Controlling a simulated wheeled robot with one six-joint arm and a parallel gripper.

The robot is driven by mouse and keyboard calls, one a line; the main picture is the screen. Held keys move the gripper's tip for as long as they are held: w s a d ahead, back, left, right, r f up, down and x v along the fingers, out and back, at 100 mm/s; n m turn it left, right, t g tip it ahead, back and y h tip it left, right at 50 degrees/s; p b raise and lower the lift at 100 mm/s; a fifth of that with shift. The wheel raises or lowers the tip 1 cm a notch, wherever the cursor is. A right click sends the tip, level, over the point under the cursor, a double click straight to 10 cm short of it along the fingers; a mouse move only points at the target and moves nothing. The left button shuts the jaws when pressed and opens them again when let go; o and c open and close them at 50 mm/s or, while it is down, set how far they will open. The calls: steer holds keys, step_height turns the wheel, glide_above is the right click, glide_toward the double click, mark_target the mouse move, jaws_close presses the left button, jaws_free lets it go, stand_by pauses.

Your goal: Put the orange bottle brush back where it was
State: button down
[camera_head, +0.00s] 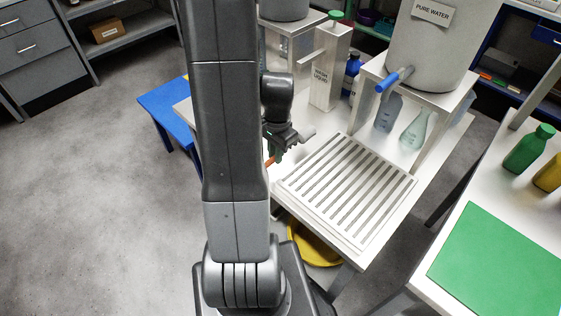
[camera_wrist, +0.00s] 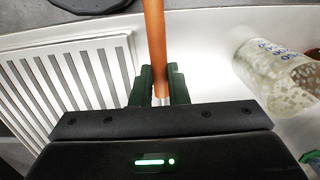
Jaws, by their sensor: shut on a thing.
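My gripper (camera_head: 279,147) is over the white bench, to the left of the slatted drying rack and partly behind my arm. In the wrist view its green fingers (camera_wrist: 160,88) are shut on the orange bottle brush (camera_wrist: 154,40), gripping it at a short metallic-looking part. The orange shaft runs away from the fingers toward the top of that view. In the head view only a small orange piece of the brush (camera_head: 270,161) shows below the gripper. The bristles cannot be made out.
The slatted rack (camera_head: 394,207) lies at the bench's front. A wash liquid dispenser (camera_head: 327,85) and a pure water tank (camera_head: 432,50) with a blue tap stand behind; a flask (camera_head: 415,130) is beneath the tank. A clear speckled container (camera_wrist: 278,75) lies right of my gripper in the wrist view.

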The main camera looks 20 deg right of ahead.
mark_target(276, 172)
steer(key=shift+f, duration=2.45)
steer(key=shift+f+b, duration=0.2)
steer(key=shift+b, duration=0.2)
steer(key=c, duration=1.4)
jaws_free()
steer(key=shift+r, duration=0.1)
steer(key=r, duration=0.4)
steer(key=r+p, duration=0.1)
steer(key=r, duration=0.7)
steer(key=shift+w+d+r+p, duration=0.15)
steer(key=shift+d+p, duration=0.2)
steer(key=shift+p, duration=0.05)
